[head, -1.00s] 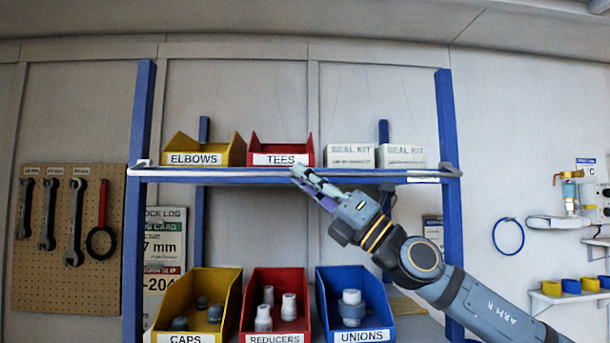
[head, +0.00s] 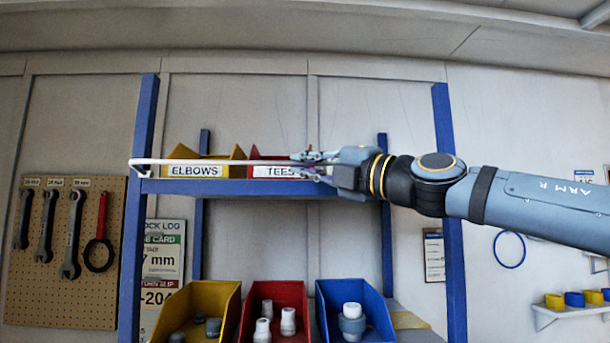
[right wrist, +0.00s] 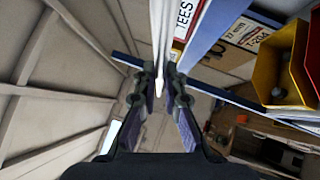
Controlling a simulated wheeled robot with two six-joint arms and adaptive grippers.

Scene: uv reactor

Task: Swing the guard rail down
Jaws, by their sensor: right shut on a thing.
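The white guard rail (head: 225,162) runs along the front of the upper shelf, a little above the blue shelf edge (head: 240,187), and passes in front of the bin labels. Its left end bends in at the left blue post. My right gripper (head: 304,163) is shut on the rail near the middle of the shelf. In the right wrist view the white rail (right wrist: 157,45) lies between the fingers of the right gripper (right wrist: 160,80). The rail's right part is hidden behind my right gripper and arm. My left gripper is not in view.
Behind the rail stand the yellow ELBOWS bin (head: 205,158) and the red TEES bin (head: 268,158). Yellow, red and blue bins (head: 350,305) with fittings stand below. A pegboard with wrenches (head: 75,260) hangs at left. The space between the shelves is clear.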

